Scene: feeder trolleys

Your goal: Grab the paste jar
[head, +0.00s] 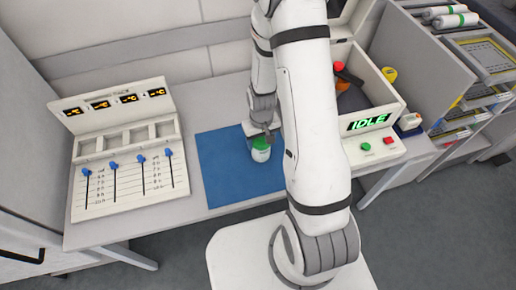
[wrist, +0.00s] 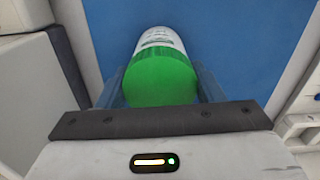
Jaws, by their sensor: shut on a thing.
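The paste jar (head: 260,150) is white with a green lid and stands at the right part of the blue mat (head: 222,180) in the head view. In the wrist view the jar (wrist: 162,75) shows lid first, between the two fingers. My gripper (head: 262,138) is at the top of the jar, and its fingers (wrist: 160,88) are shut on the jar from both sides. The fingertips are partly hidden behind the lid. I cannot tell whether the jar's base touches the mat.
A panel with blue sliders (head: 126,185) stands left of the mat. An open-topped machine reading IDLE (head: 370,122), with green and red buttons, stands right. A rack with white rolls (head: 455,20) is at the far right. The mat's left and front parts are clear.

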